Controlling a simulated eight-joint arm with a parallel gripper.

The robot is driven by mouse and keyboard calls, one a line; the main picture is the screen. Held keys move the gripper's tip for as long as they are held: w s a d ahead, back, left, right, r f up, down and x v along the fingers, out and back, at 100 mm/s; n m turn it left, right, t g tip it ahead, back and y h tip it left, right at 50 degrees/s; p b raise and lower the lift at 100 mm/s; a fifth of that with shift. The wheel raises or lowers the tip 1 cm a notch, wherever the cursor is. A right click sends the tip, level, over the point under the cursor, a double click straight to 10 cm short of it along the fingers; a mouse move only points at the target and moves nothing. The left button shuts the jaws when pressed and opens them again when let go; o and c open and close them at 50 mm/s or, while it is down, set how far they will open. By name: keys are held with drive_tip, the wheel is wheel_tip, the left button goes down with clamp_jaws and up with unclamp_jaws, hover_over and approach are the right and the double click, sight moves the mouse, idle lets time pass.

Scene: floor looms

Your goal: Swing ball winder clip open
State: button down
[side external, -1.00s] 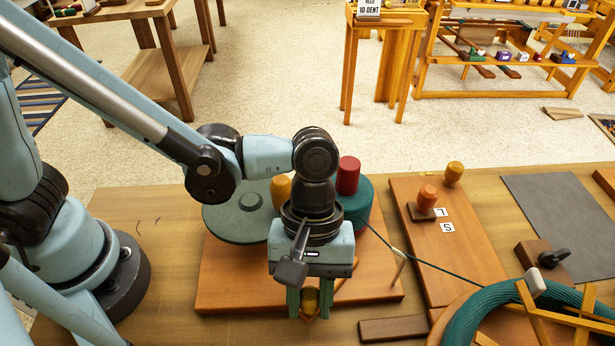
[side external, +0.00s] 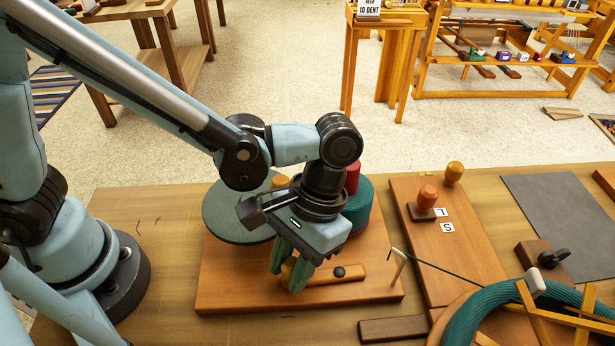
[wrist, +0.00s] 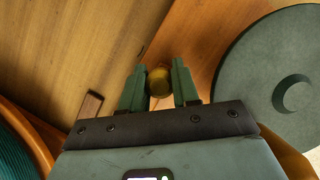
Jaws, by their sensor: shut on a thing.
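The ball winder's wooden base (side external: 225,290) lies on the bench, with a grey-green disc (side external: 232,218) at its back left. The clip is a light wooden bar (side external: 355,273) with a dark round pivot (side external: 338,271) and a yellow knob (side external: 287,268) toward its left end. My gripper (side external: 290,274) is tilted and shut on the yellow knob; its green fingers partly hide it. In the wrist view the knob (wrist: 160,82) sits between both fingertips (wrist: 159,88). The teal yarn cylinder (side external: 357,205) with a red top (side external: 352,177) stands behind my gripper, partly hidden.
A thin post (side external: 398,268) stands at the base's right edge, with a teal strand running right. A teal yarn ring (side external: 465,320) on a wooden frame is at lower right. A dark wooden block (side external: 393,329) lies in front.

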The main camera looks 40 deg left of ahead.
drive_tip(key=shift+w+a+m, duration=0.1)
drive_tip(key=shift+w+m, duration=0.3)
drive_tip(key=shift+m, duration=0.1)
drive_tip(key=shift+w+a, duration=0.1)
drive_tip(key=c, duration=1.1)
unclamp_jaws()
drive_tip(key=shift+o, duration=1.4)
drive_tip(key=v, duration=1.2)
drive_tip(key=shift+r, duration=0.1)
